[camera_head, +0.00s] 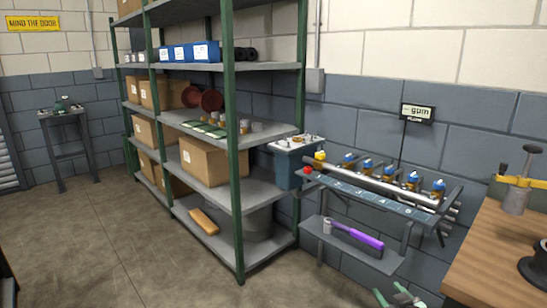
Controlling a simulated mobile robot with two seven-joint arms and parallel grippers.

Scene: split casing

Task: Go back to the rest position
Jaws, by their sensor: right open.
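My right gripper (392,296) shows at the bottom edge, right of centre, with its pale green fingertips apart and nothing seen between them. Most of it is cut off by the frame. It appears in front of and below the small grey shelf (345,247) of the valve stand, and left of the wooden bench (500,250). My left gripper is not in view. No split casing can be made out clearly.
A green-post shelving rack (236,150) with boxes stands at left centre. A valve manifold (375,182) with a flow display (417,113) stands along the wall. A purple-handled tool (358,235) lies on its shelf. The floor (120,250) at lower left is clear.

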